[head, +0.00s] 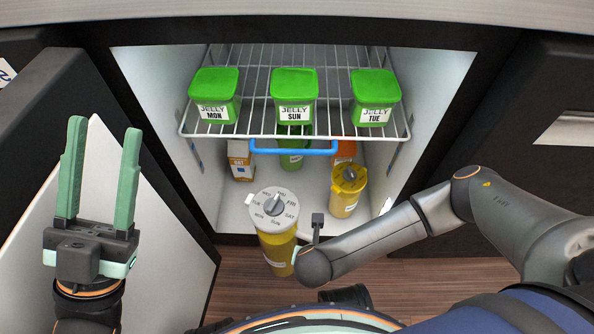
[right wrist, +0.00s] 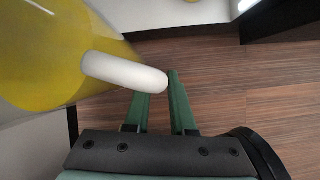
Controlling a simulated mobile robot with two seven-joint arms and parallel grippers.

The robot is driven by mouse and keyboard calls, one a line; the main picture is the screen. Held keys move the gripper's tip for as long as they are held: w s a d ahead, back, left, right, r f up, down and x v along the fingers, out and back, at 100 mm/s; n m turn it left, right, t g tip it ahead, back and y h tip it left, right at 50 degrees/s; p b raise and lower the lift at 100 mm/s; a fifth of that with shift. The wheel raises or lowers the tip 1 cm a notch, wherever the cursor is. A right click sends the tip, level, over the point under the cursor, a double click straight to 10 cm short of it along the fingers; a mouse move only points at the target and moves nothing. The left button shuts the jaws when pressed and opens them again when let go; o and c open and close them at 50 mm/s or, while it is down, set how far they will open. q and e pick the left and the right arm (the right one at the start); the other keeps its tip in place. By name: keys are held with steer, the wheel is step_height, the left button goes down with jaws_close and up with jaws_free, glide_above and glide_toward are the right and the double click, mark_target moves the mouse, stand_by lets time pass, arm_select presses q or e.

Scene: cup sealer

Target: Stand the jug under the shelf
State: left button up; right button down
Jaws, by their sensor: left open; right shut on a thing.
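A yellow jug (head: 276,248) with a grey dial lid marked with days stands out in front of the open fridge, below and before the wire shelf (head: 256,100). My right gripper (right wrist: 160,85) is shut on the jug's white handle (right wrist: 125,72); the yellow body (right wrist: 60,50) fills the upper left of the right wrist view. In the head view my right arm hides most of that gripper. Whether the jug's base touches anything is hidden. My left gripper (head: 104,127) is open and empty at the left, pointing up, away from the jug.
Green JELLY tubs MON (head: 214,95), SUN (head: 294,97) and TUE (head: 375,98) stand on the shelf. A blue bar (head: 293,151) is at its front. Below are a carton (head: 240,160), a green container (head: 291,160), an orange item and a yellow-lidded jug (head: 346,192). Floor space shows between carton and yellow-lidded jug.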

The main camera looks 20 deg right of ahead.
steer(key=shift+w+r, duration=0.15)
steer(key=shift+w, duration=0.45)
steer(key=w+d+f+b, duration=0.1)
steer(key=w+d, duration=0.2)
steer(key=w, duration=0.5)
steer(key=w+d+f+b, duration=0.1)
steer(key=w+d+f, duration=0.1)
steer(key=w, duration=0.6)
steer(key=shift+w+d+f+b, duration=0.15)
steer(key=shift+d+f+b, duration=0.15)
steer(key=shift+d, duration=0.25)
steer(key=c, duration=1.1)
jaws_free()
steer(key=shift+s+d+f, duration=0.1)
steer(key=shift+s+f, duration=0.05)
steer(key=shift+s, duration=0.15)
steer(key=shift+c, duration=0.2)
steer(key=o, duration=0.4)
steer(key=d+p+v, duration=0.1)
steer(key=p+v, duration=0.2)
steer(key=v, duration=0.3)
steer(key=s+a, duration=0.1)
steer(key=s, duration=0.2)
steer(key=s+a, duration=0.2)
steer(key=s, duration=0.2)
steer(key=s+a, duration=0.2)
steer(key=s, duration=0.1)
steer(key=shift+s+f, duration=0.4)
